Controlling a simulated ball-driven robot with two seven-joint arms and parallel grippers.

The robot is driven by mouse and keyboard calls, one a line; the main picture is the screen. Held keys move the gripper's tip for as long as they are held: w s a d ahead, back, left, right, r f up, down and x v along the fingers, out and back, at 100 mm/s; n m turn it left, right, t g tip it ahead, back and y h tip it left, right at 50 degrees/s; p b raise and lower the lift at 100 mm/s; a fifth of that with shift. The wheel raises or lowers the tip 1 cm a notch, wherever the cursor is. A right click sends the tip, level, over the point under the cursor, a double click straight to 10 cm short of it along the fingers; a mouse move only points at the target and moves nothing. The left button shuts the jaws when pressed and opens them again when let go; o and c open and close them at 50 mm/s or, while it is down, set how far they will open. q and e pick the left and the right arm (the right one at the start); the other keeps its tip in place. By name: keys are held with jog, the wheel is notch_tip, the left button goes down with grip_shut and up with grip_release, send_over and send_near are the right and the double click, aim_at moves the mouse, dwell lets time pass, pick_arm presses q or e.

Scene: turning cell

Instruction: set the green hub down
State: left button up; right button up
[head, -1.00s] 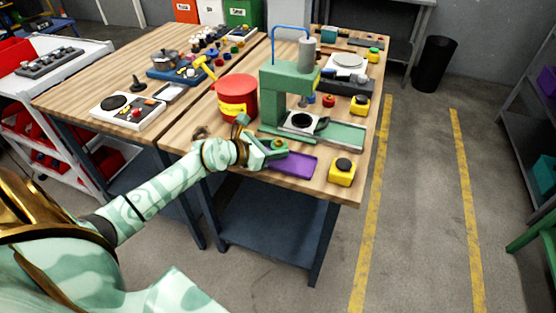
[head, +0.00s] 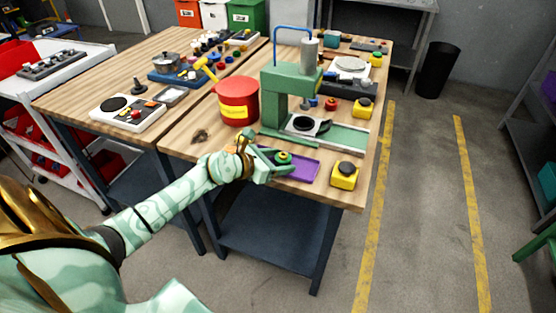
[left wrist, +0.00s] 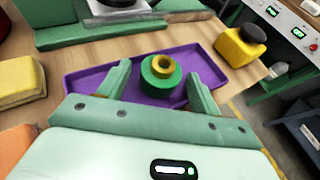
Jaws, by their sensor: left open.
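The green hub (left wrist: 160,76) has a yellow ring on top and stands upright on the purple tray (left wrist: 88,84) in the left wrist view. In the head view the hub (head: 283,157) shows at the left part of the tray (head: 305,173). My left gripper (left wrist: 162,84) is open, with one finger on each side of the hub and a visible gap to each. In the head view the left gripper (head: 282,161) reaches over the tray from the left. My right gripper is not in view.
A green press (head: 285,88) stands behind the tray. A yellow button box (head: 344,176) sits right of the tray, near the table's front corner. A red drum (head: 238,101) stands at the left.

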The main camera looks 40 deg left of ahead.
pick_arm(q)
jog(key=shift+r, duration=0.15)
jog(key=shift+s+a+r, duration=0.1)
jog(key=shift+s+a, duration=0.05)
jog(key=shift+s, duration=0.15)
jog(key=p+v, duration=0.3)
jog(key=v, duration=0.8)
jog(key=s+f+n+g+y, duration=0.1)
jog(key=s+f+n+y, duration=0.1)
jog(key=s+f+n, duration=0.7)
jog(key=s+f+n+g+y, duration=0.1)
jog(key=s+f+n+g, duration=0.15)
jog(key=f+n, duration=0.7)
jog(key=s+f+n+g+y, duration=0.15)
jog(key=s+f+n, duration=0.45)
jog(key=f, duration=0.7)
jog(key=s+d+f+n+g, duration=0.2)
jog(key=s+d+f+n, duration=0.2)
jog(key=s, duration=0.4)
jog(key=s+d+f+n+g, duration=0.2)
jog(key=s+d+f+n, duration=0.2)
jog(key=s, duration=0.5)
jog(key=s+d+f+n+g, duration=0.3)
jog(key=s+d+f+n, duration=0.1)
jog(key=s, duration=0.4)
jog(key=shift+s+d, duration=0.4)
jog(key=shift+d, duration=0.3)
